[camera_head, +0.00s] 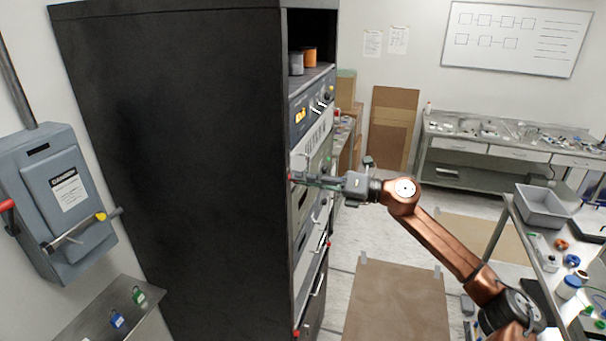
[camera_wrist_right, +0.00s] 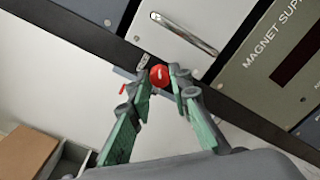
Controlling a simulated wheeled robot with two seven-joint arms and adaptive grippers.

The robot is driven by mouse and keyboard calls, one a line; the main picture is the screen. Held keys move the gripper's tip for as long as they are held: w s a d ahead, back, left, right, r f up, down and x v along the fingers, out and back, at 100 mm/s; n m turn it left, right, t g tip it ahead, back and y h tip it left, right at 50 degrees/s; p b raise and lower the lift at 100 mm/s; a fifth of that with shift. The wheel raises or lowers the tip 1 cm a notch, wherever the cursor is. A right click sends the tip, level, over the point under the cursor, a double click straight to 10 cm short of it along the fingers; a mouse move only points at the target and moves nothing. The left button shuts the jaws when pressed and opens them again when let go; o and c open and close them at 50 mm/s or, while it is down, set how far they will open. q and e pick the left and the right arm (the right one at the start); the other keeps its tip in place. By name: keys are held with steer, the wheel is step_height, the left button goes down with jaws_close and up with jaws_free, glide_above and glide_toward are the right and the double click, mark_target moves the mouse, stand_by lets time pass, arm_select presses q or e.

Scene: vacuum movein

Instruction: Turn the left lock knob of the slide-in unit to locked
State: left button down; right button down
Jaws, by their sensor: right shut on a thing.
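The slide-in unit has a light grey front with a metal handle, seen in the right wrist view (camera_wrist_right: 165,38). A red round lock knob (camera_wrist_right: 159,75) with a small pale mark sits at its corner, beside a small label plate. My right gripper (camera_wrist_right: 161,82) has its green-padded fingertips closed on either side of the knob. In the head view my right gripper (camera_head: 299,180) reaches the rack front from the right, and only a bit of red shows at its tips. I cannot read whether the knob is at locked. My left gripper is not in view.
The tall black rack (camera_head: 180,150) fills the left of the head view. A "MAGNET SUPPLY" panel (camera_wrist_right: 265,80) adjoins the unit. A grey switch box (camera_head: 65,200) hangs on the left wall.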

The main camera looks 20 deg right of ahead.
steer(key=shift+d+r+m+p, duration=0.1)
steer(key=shift+m+p, duration=1)
steer(key=shift+m, duration=0.55)
steer(key=shift+r+m+p, duration=0.1)
steer(key=shift+m+p, duration=1)
steer(key=shift+m, duration=0.55)
steer(key=shift+f, duration=0.1)
steer(key=c, duration=1.8)
jaws_free()
steer(key=shift+f, duration=0.1)
steer(key=shift+o, duration=0.2)
steer(key=v, duration=1.2)
